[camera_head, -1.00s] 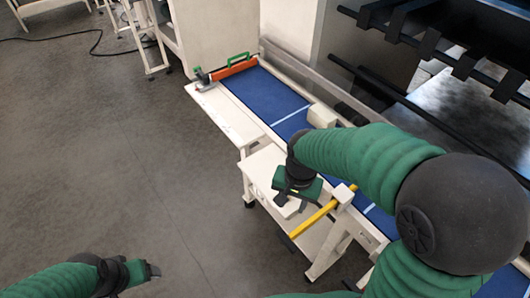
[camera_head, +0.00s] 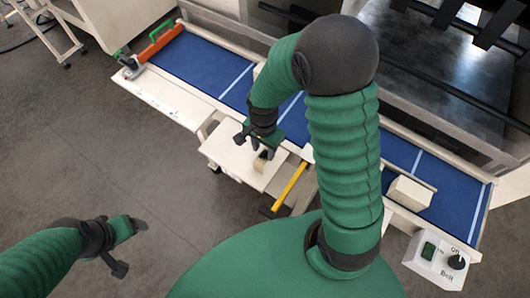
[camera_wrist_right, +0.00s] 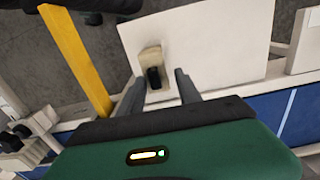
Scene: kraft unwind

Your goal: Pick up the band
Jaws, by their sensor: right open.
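A small tan piece with a dark part (camera_wrist_right: 151,56), which looks like the band, sits on a white shelf (camera_wrist_right: 222,40). It also shows in the head view (camera_head: 260,163), partly hidden by my right gripper. My right gripper (camera_head: 262,150) is above the shelf beside the tan piece. In the right wrist view its two fingers (camera_wrist_right: 158,80) are apart, with the tan piece in line with the gap and nothing held. Whether the fingers reach around it, I cannot tell. My left gripper (camera_head: 132,246) hangs over the floor at the lower left; its jaw state is unclear.
A yellow bar (camera_head: 290,186) stands out close to the right of the shelf, also large in the wrist view (camera_wrist_right: 78,58). A blue conveyor belt (camera_head: 200,58) runs behind, with a cream block (camera_head: 410,192) and a control box (camera_head: 440,254) at right.

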